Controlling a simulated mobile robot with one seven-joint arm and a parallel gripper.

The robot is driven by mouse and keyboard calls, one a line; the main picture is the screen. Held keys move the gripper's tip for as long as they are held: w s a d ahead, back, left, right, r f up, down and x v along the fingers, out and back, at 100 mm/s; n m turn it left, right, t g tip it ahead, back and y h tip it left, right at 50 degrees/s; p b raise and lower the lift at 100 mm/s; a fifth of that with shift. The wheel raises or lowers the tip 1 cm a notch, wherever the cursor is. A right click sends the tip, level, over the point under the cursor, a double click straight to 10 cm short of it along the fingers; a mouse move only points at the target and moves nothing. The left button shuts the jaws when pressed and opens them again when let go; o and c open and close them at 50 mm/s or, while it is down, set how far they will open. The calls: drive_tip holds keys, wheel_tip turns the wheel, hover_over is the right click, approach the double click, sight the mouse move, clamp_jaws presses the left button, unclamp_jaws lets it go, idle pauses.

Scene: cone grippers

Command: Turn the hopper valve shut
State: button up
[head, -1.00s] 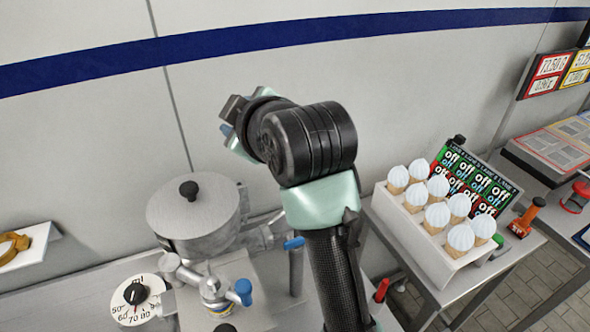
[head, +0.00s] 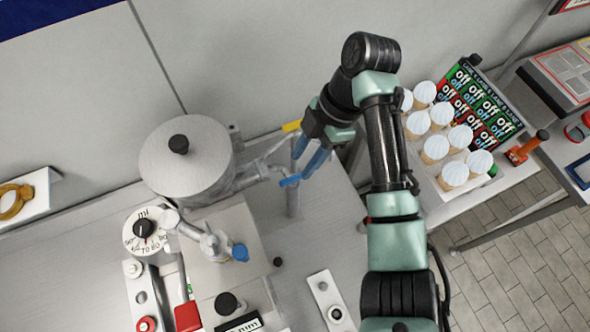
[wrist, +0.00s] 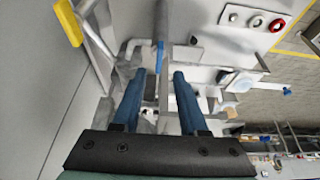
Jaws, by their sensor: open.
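The grey hopper (head: 170,172) with its round lid and black knob stands left of centre in the head view. A pipe runs right from it to a blue valve handle (head: 290,181) by an upright post. My gripper (head: 303,164) is open, with its blue fingers pointing down just above and right of this handle. In the wrist view a narrow blue handle (wrist: 159,55) shows in line with the gap between my open fingers (wrist: 159,74). I cannot tell whether they touch it. A second blue lever (head: 240,253) sits on the fitting nearer the front.
A yellow-tipped part (head: 291,126) is close behind my gripper, near the wall. A dial (head: 143,230) and red-handled parts are front left. A box of cones (head: 445,150) and an off-label panel (head: 478,108) stand right of my arm.

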sight(293, 177)
drive_tip(key=x, duration=0.5)
drive_tip(key=shift+w+f+b, duration=0.1)
drive_tip(key=shift+f+b, duration=0.05)
drive_tip(key=shift+b, duration=0.25)
clamp_jaws()
